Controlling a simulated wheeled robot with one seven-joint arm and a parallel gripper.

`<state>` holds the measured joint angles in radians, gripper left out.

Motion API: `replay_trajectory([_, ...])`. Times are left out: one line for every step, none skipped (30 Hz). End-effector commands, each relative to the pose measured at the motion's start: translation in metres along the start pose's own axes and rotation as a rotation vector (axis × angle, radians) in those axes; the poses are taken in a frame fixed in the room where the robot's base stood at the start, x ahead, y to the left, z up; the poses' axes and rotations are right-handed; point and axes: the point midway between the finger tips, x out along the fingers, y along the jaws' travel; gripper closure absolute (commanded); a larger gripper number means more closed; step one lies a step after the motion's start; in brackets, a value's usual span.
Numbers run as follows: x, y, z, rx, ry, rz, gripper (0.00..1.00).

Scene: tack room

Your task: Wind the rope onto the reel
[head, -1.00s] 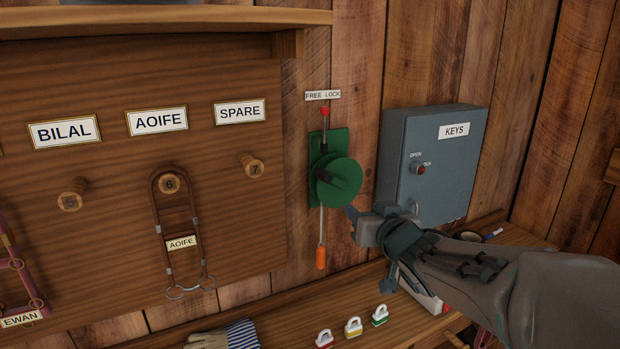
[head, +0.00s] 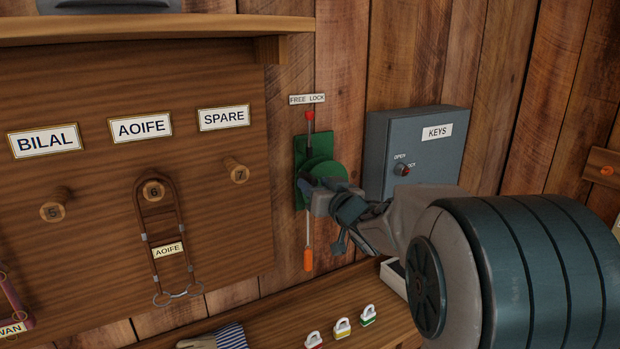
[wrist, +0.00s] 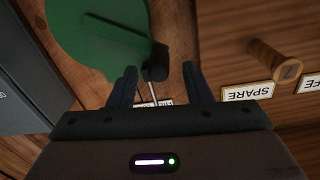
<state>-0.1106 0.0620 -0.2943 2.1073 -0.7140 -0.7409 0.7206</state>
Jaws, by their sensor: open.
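The green reel (head: 325,170) is mounted on a green plate on the plank wall, under a "FREE LOCK" label (head: 307,99). A lever with a red knob (head: 310,115) points up from it. A thin pale line hangs below it to an orange grip (head: 308,260). My gripper (head: 314,190) is at the front of the reel and hides part of it. In the wrist view the reel's disc (wrist: 90,30) is at upper left. A dark crank knob (wrist: 156,62) is between my open fingers (wrist: 159,72), with gaps to both; contact is not visible.
A grey key box (head: 415,150) is on the wall close right of the reel. A pegboard with a bridle (head: 168,240) and pegs is to the left. Below, a shelf (head: 275,325) holds several small padlocks (head: 342,328) and a striped glove (head: 230,337).

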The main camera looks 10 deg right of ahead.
Motion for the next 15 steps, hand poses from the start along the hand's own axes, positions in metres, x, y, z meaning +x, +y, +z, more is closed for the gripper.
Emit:
replay_trajectory([0.008, 0.0, 0.0, 0.0, -0.002, 0.0, 0.55])
replay_trajectory([0.012, 0.0, 0.0, 0.0, -0.002, 0.0, 0.55])
replay_trajectory([0.017, 0.0, -0.001, -0.001, -0.002, 0.0, 0.55])
replay_trajectory([0.02, 0.0, -0.001, -0.001, -0.001, 0.0, 0.55])
replay_trajectory([0.023, 0.0, -0.001, -0.001, -0.001, 0.0, 0.55])
replay_trajectory([0.026, 0.0, 0.0, -0.001, -0.001, 0.0, 0.55])
replay_trajectory([0.029, 0.0, 0.0, -0.001, -0.001, 0.001, 0.55])
replay_trajectory([0.03, 0.0, 0.0, 0.0, 0.0, 0.001, 0.55])
replay_trajectory([0.032, 0.0, 0.0, 0.0, 0.0, 0.001, 0.55])
replay_trajectory([0.033, 0.0, 0.0, 0.0, 0.0, 0.001, 0.55])
replay_trajectory([0.034, 0.0, 0.0, 0.0, 0.0, 0.001, 0.55])
replay_trajectory([0.035, 0.0, 0.0, 0.0, 0.0, 0.001, 0.55])
replay_trajectory([0.035, 0.0, 0.0, 0.0, 0.0, 0.001, 0.55])
replay_trajectory([0.035, 0.0, 0.0, 0.0, 0.0, 0.001, 0.55])
replay_trajectory([0.035, 0.0, 0.0, 0.0, 0.0, 0.001, 0.55])
